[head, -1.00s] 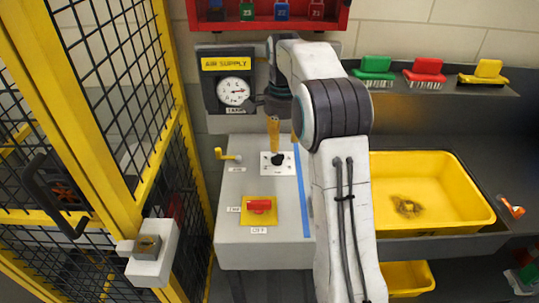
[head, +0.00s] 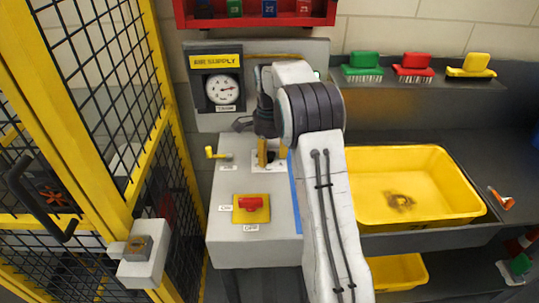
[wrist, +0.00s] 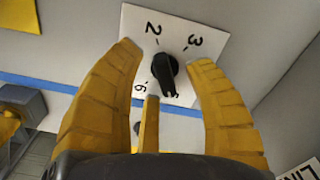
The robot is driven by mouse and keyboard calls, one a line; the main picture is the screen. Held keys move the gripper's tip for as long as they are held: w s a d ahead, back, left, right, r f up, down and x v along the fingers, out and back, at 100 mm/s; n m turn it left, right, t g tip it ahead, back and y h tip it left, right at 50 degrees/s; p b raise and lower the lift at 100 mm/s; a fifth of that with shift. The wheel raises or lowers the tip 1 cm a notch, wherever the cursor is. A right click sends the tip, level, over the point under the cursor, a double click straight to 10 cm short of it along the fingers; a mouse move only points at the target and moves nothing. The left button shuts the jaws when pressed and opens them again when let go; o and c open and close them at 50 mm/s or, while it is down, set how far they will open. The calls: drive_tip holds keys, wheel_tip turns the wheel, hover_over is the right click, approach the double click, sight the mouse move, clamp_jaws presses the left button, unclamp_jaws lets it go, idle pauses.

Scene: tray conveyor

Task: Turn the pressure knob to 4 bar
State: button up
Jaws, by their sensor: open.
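The black pressure knob (wrist: 165,72) sits on a white plate (wrist: 142,22) marked with 2, 3 and 6. Its pointer end lies toward the lower part of the wrist picture; the exact setting is unclear. My gripper (wrist: 166,54) is open, its yellow fingers on either side of the knob, apart from it. In the head view my gripper (head: 272,153) is low over the plate (head: 280,169) on the grey cabinet and hides most of the knob. The round air supply gauge (head: 222,90) is on the panel behind; its fine reading is too small to tell.
A yellow lever (head: 217,153) stands left of the plate. A red switch on a yellow square (head: 251,208) is at the cabinet's front. A yellow mesh fence (head: 135,190) is at the left. A yellow tray (head: 425,217) lies at the right.

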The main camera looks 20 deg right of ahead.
drive_tip(key=shift+f, duration=0.15)
drive_tip(key=shift+c, duration=0.3)
clamp_jaws()
